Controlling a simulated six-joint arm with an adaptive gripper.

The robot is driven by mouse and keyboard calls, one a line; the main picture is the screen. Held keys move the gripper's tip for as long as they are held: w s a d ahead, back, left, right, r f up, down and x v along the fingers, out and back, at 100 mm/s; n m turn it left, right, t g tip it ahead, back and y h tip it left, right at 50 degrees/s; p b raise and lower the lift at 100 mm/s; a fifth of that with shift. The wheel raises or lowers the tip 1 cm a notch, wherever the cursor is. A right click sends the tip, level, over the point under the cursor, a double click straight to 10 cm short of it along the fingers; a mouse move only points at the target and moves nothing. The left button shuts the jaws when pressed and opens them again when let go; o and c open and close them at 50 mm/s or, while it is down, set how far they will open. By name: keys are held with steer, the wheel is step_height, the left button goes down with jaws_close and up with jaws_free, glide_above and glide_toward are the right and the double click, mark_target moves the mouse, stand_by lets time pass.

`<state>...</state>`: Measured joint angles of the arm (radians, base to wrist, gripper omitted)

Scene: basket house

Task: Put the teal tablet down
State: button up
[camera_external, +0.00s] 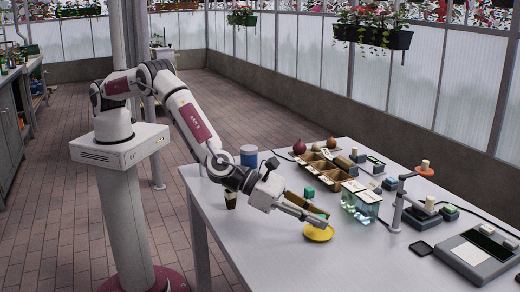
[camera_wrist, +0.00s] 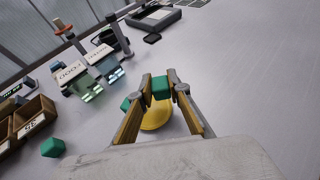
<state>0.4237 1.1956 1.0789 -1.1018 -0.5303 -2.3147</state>
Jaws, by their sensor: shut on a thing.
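My gripper (camera_wrist: 162,88) is shut on a teal tablet (camera_wrist: 160,86), a small block held between the fingertips in the wrist view. In the external view my gripper (camera_external: 325,217) is over the table's near part, and the held tablet is hard to make out. A yellow dish (camera_wrist: 156,118) shows between the fingers in the wrist view; in the external view the dish (camera_external: 318,234) is just below the fingertips. Another teal block (camera_wrist: 53,147) lies left of the gripper.
Labelled clear containers (camera_external: 360,204) and a brown compartment box (camera_external: 322,172) stand behind the gripper. A stand with an orange disc (camera_external: 424,171) and a grey device (camera_external: 478,256) are to the right. The table front (camera_external: 270,268) is clear.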

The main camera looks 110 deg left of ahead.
mark_target(314, 238)
steer(key=shift+f, duration=0.1)
steer(key=shift+f, duration=1.75)
steer(key=shift+f, duration=0.15)
steer(key=o, duration=0.9)
steer(key=shift+s, duration=0.15)
steer(key=shift+v, duration=5.95)
